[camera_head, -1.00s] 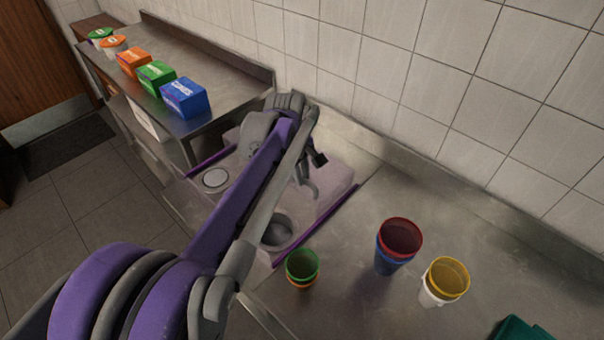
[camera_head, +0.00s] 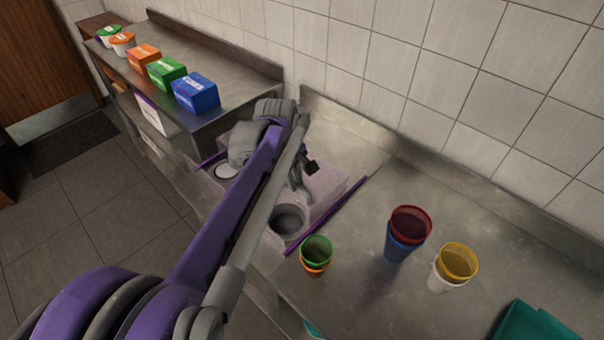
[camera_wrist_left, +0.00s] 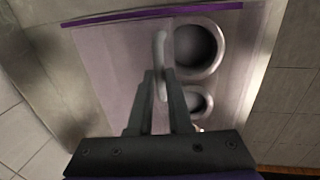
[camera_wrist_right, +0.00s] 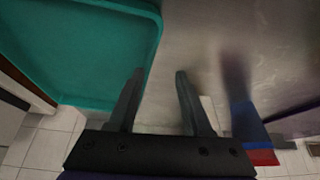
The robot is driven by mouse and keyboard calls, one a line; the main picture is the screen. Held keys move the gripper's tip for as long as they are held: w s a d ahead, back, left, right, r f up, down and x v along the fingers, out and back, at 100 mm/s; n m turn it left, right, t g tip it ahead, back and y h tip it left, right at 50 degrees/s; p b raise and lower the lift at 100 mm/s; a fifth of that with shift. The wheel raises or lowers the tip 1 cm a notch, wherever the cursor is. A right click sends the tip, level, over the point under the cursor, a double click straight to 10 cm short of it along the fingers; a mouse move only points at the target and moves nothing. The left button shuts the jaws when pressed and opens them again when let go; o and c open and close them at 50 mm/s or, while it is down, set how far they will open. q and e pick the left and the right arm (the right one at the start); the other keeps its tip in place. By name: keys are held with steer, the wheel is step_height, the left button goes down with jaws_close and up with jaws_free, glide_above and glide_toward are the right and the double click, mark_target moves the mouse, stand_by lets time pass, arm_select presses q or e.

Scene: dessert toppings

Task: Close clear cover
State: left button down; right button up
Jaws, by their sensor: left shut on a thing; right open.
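The clear cover (camera_head: 328,186) shows as a pale, pinkish see-through sheet at the unit with round wells, left of centre in the head view. It also shows in the left wrist view (camera_wrist_left: 112,72). My left gripper (camera_wrist_left: 161,76) is shut on the cover's grey handle (camera_wrist_left: 160,45). In the head view the handle (camera_head: 297,181) is partly hidden by my left arm. A dark round well (camera_head: 288,219) shows near the cover, and another well lies beside it in the left wrist view (camera_wrist_left: 193,103). I cannot tell the cover's exact tilt. My right gripper (camera_wrist_right: 160,76) is open and empty.
Green-orange cups (camera_head: 316,256), red-blue cups (camera_head: 408,234) and yellow-white cups (camera_head: 453,268) stand on the steel counter. A teal tray (camera_head: 532,325) lies at lower right. Blue (camera_head: 196,93), green (camera_head: 166,73) and orange (camera_head: 144,58) boxes stand on the back-left shelf. Bare counter lies between.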

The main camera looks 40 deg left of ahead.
steer(key=shift+w+r+p, duration=0.25)
steer(key=shift+r+p, duration=0.05)
steer(key=shift+r, duration=0.15)
arm_select(q)
steer(key=s, duration=1)
steer(key=shift+s+a, duration=0.15)
steer(key=shift+a, duration=0.3)
arm_select(e)
steer(key=shift+w, duration=0.15)
arm_select(q)
steer(key=c, duration=1.1)
jaws_free()
steer(key=shift+s, duration=0.1)
steer(key=shift+o, duration=1.3)
steer(key=shift+s, duration=0.1)
arm_select(e)
steer(key=shift+s, duration=0.2)
